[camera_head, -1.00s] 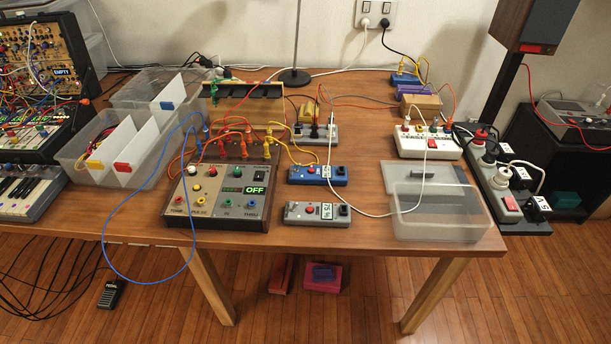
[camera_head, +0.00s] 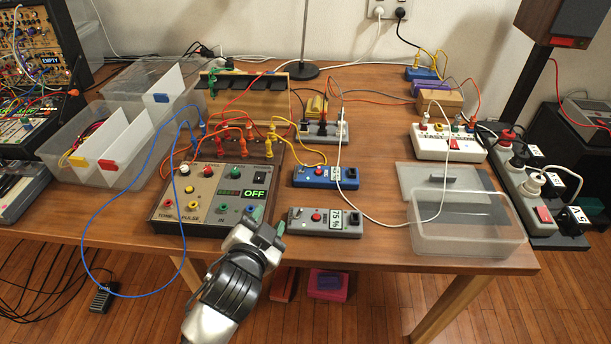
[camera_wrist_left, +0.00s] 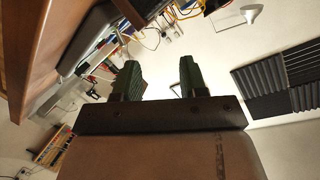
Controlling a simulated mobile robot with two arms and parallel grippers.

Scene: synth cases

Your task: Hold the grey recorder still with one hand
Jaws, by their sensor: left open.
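The grey recorder, a small grey box (camera_head: 300,219) with a red button and a "75%" label, lies flat near the table's front edge. My left gripper (camera_head: 269,220) is just left of it, at the table's front edge, with its green fingertips pointing up in the picture. A small gap shows between gripper and box. In the left wrist view the two fingers (camera_wrist_left: 159,78) are apart with nothing between them, and the recorder cannot be made out. My right gripper is in neither view.
A synth panel reading "OFF" (camera_head: 178,214) stands left of my gripper. A blue box (camera_head: 312,176) lies behind the recorder. A clear bin (camera_head: 470,238) stands to the right. A blue cable (camera_head: 88,245) loops over the front edge. Bare table (camera_head: 385,245) lies between recorder and bin.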

